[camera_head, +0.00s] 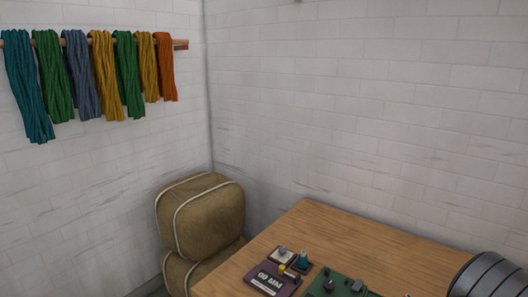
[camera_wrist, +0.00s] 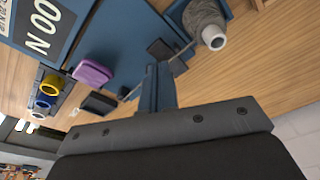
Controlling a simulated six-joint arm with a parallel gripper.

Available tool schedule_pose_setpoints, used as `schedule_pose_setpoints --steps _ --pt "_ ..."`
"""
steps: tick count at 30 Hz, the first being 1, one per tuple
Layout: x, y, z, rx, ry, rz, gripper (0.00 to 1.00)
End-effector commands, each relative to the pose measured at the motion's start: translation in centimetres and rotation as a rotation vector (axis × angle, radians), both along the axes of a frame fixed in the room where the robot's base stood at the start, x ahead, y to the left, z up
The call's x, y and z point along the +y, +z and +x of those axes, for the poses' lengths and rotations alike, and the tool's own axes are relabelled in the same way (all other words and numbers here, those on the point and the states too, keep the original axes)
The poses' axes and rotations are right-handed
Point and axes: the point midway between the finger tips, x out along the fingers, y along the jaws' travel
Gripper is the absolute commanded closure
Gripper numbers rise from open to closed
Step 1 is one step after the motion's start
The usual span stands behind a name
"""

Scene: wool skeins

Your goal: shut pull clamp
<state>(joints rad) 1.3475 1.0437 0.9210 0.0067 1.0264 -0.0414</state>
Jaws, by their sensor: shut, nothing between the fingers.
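I cannot tell for certain which part is the pull clamp. My gripper (camera_wrist: 158,68) shows at the lower middle, its two narrow fingers together and empty, over or close to the blue device. I cannot tell whether it touches it. My gripper is not visible in the head view.
A grey yarn cone (camera_wrist: 205,22) stands beside the device. The head view shows a purple panel (camera_head: 268,281), a green panel (camera_head: 335,287), cushions (camera_head: 205,215) and hanging skeins (camera_head: 78,62).

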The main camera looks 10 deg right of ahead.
Motion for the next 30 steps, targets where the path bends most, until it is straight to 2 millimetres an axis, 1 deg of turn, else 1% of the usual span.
schedule_pose_setpoints --steps 18,23,30 --pt "0.0 5.0 0.0 0.0 0.0 0.0 1.0" --pt "0.0 5.6 0.0 0.0 0.0 0.0 1.0" --pt "0.0 5.7 0.0 0.0 0.0 0.0 1.0"
